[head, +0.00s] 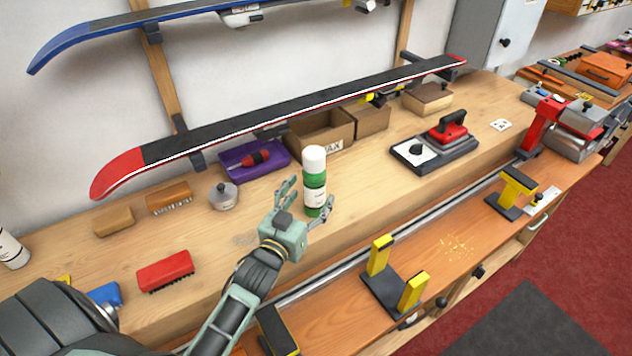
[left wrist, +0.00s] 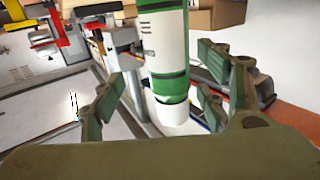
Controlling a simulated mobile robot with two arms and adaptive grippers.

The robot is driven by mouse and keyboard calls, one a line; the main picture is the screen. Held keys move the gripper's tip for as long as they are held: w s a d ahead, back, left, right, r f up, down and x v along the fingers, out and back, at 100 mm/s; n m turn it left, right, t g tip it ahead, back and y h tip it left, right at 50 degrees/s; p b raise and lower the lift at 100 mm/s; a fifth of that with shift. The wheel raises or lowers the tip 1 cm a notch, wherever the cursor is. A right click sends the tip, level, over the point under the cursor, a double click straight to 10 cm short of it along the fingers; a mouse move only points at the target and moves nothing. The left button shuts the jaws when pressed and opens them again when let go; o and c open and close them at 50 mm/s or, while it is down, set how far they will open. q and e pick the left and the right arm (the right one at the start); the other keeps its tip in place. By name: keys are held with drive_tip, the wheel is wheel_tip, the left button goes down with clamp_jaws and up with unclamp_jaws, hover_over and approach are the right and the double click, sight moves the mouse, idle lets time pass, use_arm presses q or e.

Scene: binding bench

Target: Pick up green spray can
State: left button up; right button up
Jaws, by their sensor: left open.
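The green spray can (head: 315,180) has a white cap and a white label band. It stands upright on the wooden bench in the head view. My left gripper (head: 307,203) is open, with its fingers on either side of the can's lower part. In the left wrist view the can (left wrist: 167,60) shows between the two open fingers, its white cap towards the palm. I cannot tell whether a finger touches it. My right gripper is not in view.
A purple tray (head: 228,162) and a cardboard box (head: 325,132) stand behind the can. A metal tin (head: 223,197), a red brush (head: 166,272) and a waxing iron (head: 447,130) are nearby. Yellow clamps (head: 378,256) stand in front. A ski (head: 300,115) hangs above.

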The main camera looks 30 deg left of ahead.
sight(309, 190)
use_arm(q)
drive_tip(key=shift+w+a+r+b, duration=0.15)
drive_tip(key=shift+w+a+b, duration=0.1)
drive_tip(key=shift+w+b, duration=0.1)
drive_tip(key=shift+w+a+f+b, duration=0.25)
drive_tip(key=shift+w+b, duration=0.2)
drive_tip(key=shift+w, duration=0.15)
drive_tip(key=shift+w+a+f+b, duration=0.1)
drive_tip(key=shift+w+a+b, duration=0.1)
drive_tip(key=shift+w+b, duration=0.3)
drive_tip(key=w, duration=0.2)
drive_tip(key=shift+w+b, duration=0.3)
drive_tip(key=shift+r, duration=0.15)
drive_tip(key=shift+w, duration=0.1)
drive_tip(key=c, duration=1)
drive_tip(key=shift+c, duration=1.3)
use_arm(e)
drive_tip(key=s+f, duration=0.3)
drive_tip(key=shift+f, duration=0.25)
use_arm(q)
drive_tip(key=shift+r, duration=0.15)
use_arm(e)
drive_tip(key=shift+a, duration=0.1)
